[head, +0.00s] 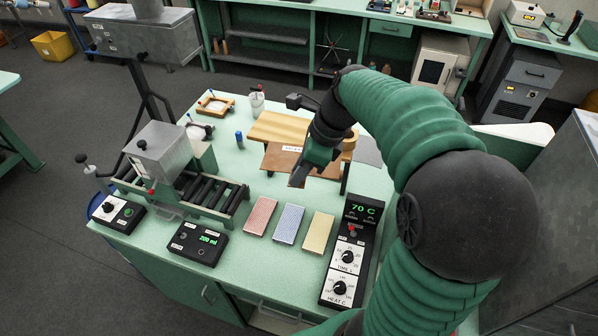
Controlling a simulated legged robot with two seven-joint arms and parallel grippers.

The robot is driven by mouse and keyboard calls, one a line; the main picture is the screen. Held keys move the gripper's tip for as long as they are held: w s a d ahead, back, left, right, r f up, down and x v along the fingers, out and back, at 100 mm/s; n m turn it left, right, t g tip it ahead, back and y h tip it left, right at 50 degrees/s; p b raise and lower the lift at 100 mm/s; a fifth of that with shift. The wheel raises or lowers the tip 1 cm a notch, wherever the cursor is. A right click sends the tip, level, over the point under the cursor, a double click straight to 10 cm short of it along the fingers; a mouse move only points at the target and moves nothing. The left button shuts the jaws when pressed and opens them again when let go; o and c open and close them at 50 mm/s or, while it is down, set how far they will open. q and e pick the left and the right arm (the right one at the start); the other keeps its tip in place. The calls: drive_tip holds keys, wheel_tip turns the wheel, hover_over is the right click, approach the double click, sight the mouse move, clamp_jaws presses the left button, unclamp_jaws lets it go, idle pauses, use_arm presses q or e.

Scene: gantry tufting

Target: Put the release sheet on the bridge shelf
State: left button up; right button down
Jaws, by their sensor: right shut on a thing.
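The sheet lies about flat, partly covered by the gripper. I cannot tell whether the sheet touches the shelf. My left gripper is not in view.
Red, blue and yellow blocks (289,223) lie in front of the shelf. A heat control box (351,250) stands at right, a roller unit (190,190) and a 200 ml box (199,243) at left.

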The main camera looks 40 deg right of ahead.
sight(293, 159)
drive_tip(key=shift+m, duration=0.4)
drive_tip(key=w+d+r+p, duration=0.1)
drive_tip(key=w, duration=0.1)
drive_tip(key=w+d+r+p, duration=0.1)
drive_tip(key=w, duration=0.1)
drive_tip(key=w+d+p, duration=0.1)
drive_tip(key=w+d, duration=0.1)
drive_tip(key=shift+w+r, duration=0.2)
drive_tip(key=shift+r, duration=0.2)
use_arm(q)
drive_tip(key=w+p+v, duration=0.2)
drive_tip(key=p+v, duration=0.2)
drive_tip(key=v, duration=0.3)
use_arm(e)
drive_tip(key=w+d+f+m, duration=0.1)
drive_tip(key=w+d, duration=0.5)
drive_tip(key=w, duration=0.4)
use_arm(q)
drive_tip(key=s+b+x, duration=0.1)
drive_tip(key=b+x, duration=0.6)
drive_tip(key=b, duration=0.1)
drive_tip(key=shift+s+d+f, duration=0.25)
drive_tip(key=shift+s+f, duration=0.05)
use_arm(e)
drive_tip(key=shift+h, duration=0.3)
wheel_tip(293, 159, down, 7)
drive_tip(key=shift+s+a, duration=0.1)
